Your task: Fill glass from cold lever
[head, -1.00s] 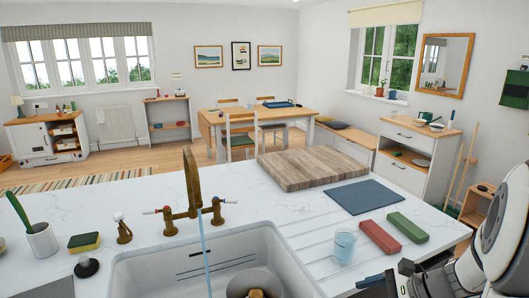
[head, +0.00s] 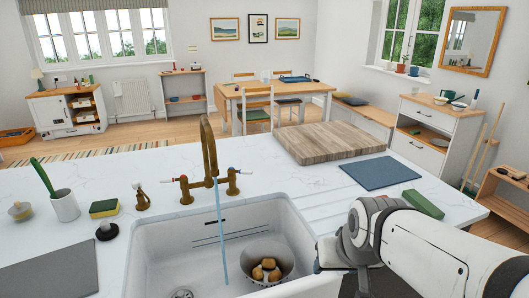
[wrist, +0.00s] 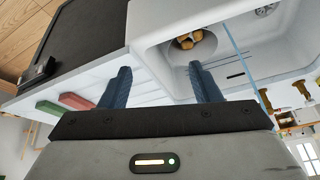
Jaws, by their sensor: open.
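The brass tap (head: 209,150) stands behind the white sink (head: 160,245), with one lever (head: 184,189) on the left and one (head: 233,181) on the right. I cannot tell the lever tip colours surely. A thin blue water stream (head: 220,230) runs from the spout into the sink; it also shows in the wrist view (wrist: 250,65). The glass is not visible now; my arm covers that part of the counter in the head view. My gripper (wrist: 160,78) is open, its two blue fingers apart with nothing seen between them.
A metal colander (head: 267,266) with potatoes sits in the sink. A green block (head: 423,203) lies on the counter; a red block (wrist: 77,101) shows in the wrist view. A wooden board (head: 330,141) and blue mat (head: 380,172) lie behind. The left counter holds a sponge (head: 104,207) and cup (head: 65,205).

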